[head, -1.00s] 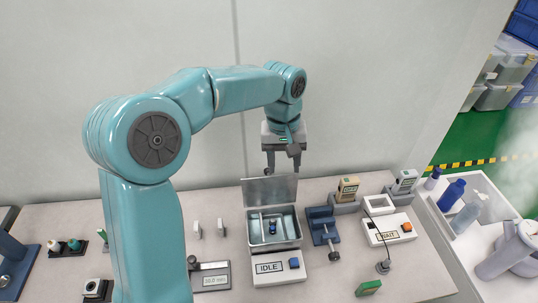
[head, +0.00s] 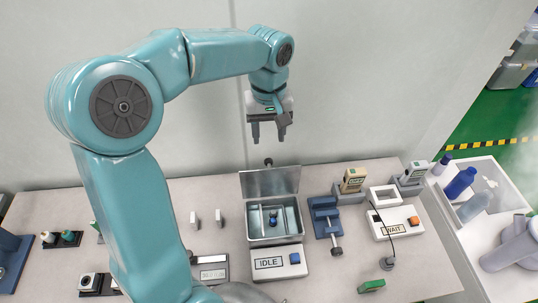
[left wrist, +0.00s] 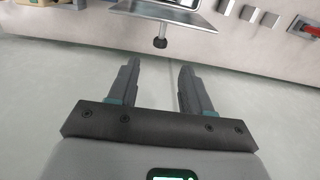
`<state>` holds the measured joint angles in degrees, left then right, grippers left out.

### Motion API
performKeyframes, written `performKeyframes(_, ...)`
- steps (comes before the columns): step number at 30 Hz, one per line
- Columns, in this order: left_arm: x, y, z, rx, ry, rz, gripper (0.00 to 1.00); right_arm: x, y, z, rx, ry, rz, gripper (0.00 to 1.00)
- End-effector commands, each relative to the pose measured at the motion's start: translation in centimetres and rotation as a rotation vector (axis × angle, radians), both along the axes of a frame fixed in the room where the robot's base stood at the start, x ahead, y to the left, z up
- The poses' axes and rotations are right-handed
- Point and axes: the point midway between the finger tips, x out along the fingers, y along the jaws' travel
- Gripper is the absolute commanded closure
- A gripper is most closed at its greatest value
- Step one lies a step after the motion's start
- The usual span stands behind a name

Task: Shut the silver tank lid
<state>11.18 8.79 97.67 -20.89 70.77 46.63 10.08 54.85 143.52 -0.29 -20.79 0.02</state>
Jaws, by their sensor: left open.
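The silver tank (head: 276,241) stands on the bench in the head view. Its lid (head: 270,182) is raised, hinged at the back edge. A small blue and dark object (head: 272,218) is inside the tank. My left gripper (head: 269,140) is open and empty, behind and above the raised lid, pointing down. In the left wrist view its two fingers (left wrist: 157,88) are spread, and part of the lid (left wrist: 172,13) shows at the top edge. A dark knob (left wrist: 160,43) sticks out beside the lid there. My right gripper is not in view.
A white IDLE box (head: 278,264) is in front of the tank. The wall (head: 170,140) is behind the bench.

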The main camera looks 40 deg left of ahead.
Motion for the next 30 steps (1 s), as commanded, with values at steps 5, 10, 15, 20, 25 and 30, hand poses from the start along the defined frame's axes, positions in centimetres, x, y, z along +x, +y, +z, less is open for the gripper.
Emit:
performKeyframes(5,-0.1,0.0,-4.4,-0.001,0.006,0.001,0.51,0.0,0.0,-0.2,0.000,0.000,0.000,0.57)
performKeyframes(10,0.1,0.1,-7.3,0.000,0.004,0.000,0.51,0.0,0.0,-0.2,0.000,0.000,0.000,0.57)
performKeyframes(15,0.3,0.1,-8.8,0.000,0.000,0.000,0.51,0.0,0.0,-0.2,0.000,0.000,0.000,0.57)
performKeyframes(20,0.3,0.2,-9.0,-0.001,-0.001,0.001,0.51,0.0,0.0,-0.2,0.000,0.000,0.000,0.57)
performKeyframes(25,0.3,0.2,-9.0,0.000,-0.001,0.000,0.57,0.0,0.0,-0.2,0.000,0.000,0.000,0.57)
performKeyframes(30,0.3,0.2,-9.0,-0.001,-0.001,0.001,1.00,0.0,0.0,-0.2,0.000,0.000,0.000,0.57)
